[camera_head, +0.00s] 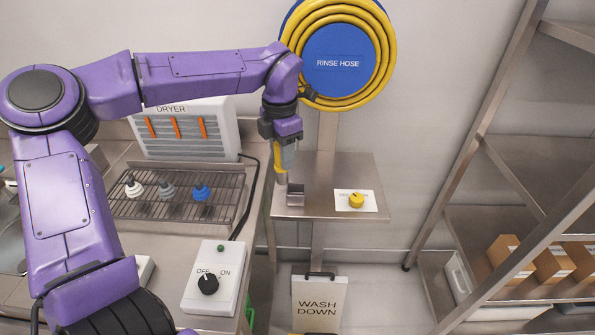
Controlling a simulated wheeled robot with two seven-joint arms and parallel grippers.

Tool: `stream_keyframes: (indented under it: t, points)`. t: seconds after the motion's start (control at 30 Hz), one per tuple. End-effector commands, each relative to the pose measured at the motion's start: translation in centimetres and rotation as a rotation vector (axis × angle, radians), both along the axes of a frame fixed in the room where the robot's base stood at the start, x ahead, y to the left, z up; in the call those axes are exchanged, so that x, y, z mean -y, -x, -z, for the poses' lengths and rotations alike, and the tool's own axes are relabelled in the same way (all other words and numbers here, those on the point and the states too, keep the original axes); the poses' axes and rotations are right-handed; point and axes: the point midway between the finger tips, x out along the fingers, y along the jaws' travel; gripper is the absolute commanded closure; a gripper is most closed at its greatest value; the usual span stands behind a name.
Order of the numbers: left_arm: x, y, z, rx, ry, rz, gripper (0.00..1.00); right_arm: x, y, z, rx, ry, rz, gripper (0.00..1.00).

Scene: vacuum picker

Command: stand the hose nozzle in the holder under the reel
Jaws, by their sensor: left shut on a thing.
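My left gripper (284,148) is shut on the hose nozzle (281,171), just above the steel shelf under the reel. The nozzle is yellow with a grey lower end and hangs roughly upright, tip down. The holder (297,197) is a small steel piece on the left part of that shelf. The nozzle's lower end is at the holder's upper left edge in the picture. I cannot tell whether it is inside the holder or above it. The reel (338,62), blue with yellow hose and marked RINSE HOSE, is on the wall above. My right gripper is not in view.
The steel shelf (325,212) also bears a yellow knob (356,200) on a white plate. At left are a dryer (190,130), a wire rack (215,213) with small suction cups and a switch box (212,280). A WASH DOWN sign (317,305) stands below.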

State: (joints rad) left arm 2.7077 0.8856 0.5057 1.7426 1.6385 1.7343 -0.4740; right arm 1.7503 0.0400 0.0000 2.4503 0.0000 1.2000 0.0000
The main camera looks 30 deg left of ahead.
Motion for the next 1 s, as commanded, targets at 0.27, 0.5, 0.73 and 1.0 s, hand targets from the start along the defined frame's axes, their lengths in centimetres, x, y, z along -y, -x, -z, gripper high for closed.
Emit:
stream_keyframes:
  t: [0.27,0.5,0.73,1.0]
  points:
    - [1.5,-2.8,3.7,-0.002,0.0,0.003,1.0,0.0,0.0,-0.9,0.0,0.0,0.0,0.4]
    - [1.8,-3.4,7.0,-0.003,0.001,0.005,1.0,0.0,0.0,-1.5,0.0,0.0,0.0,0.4]
    - [1.8,-3.4,7.6,0.0,0.001,0.004,1.0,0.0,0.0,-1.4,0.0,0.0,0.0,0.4]
    - [1.8,-3.4,8.0,-0.002,0.001,0.004,0.42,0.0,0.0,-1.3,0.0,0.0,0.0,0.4]
